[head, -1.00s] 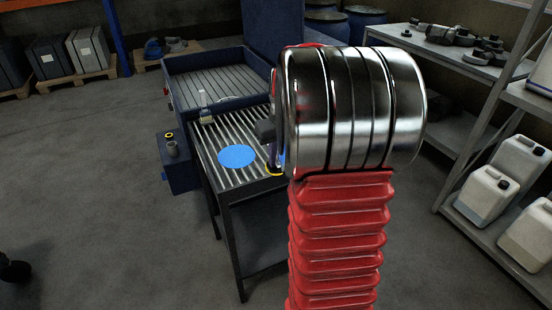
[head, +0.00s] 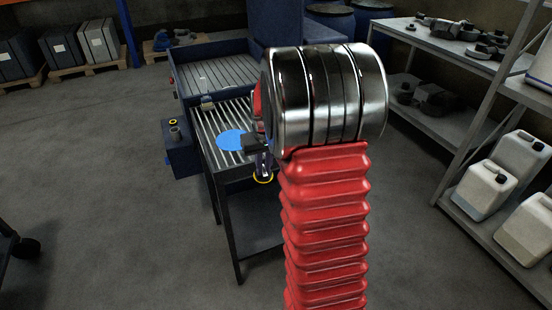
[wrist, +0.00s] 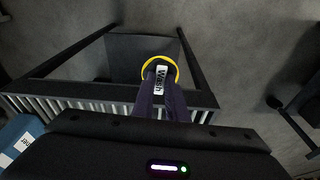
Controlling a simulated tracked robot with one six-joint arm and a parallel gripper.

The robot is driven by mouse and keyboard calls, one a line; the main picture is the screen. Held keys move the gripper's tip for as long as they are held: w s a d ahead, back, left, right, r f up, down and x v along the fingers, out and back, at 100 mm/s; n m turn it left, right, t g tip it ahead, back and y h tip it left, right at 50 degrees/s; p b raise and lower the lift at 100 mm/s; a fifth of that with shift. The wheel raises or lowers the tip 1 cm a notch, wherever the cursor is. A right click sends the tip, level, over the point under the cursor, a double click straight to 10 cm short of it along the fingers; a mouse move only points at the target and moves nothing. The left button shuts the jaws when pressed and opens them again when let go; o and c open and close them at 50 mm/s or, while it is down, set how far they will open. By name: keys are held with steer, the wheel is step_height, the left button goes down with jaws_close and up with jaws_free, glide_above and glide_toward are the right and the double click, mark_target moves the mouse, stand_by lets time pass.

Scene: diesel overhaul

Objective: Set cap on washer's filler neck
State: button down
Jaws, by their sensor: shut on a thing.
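The cap, with a yellow rim (head: 263,180) and a dark body, hangs below my gripper (head: 264,163) in front of the slatted table's near end. In the wrist view my gripper (wrist: 161,95) is shut on the cap (wrist: 160,66), whose white label reads "Wash". The blue washer (head: 215,75) stands behind the slatted table. A small blue box (head: 181,155) at its left side carries a short grey upright neck (head: 175,133) with a yellow ring just behind it. The cap is well to the right of this neck and apart from it.
The slatted table (head: 222,164) carries a blue disc (head: 231,139) and a small brush-like item. My red and chrome arm hides much of the middle. Shelves with white jugs (head: 483,190) stand at the right.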

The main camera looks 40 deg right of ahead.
steer(key=a+f+n, duration=0.1)
steer(key=a+f, duration=0.4)
steer(key=a, duration=0.4)
steer(key=w+a+f+n, duration=0.1)
steer(key=a+f, duration=0.5)
steer(key=a, duration=0.3)
steer(key=a+f+n, duration=0.2)
steer(key=a+f, duration=0.4)
steer(key=a, duration=0.3)
steer(key=shift+w+a+y, duration=0.2)
steer(key=shift+w+y, duration=0.15)
steer(key=shift+y, duration=0.05)
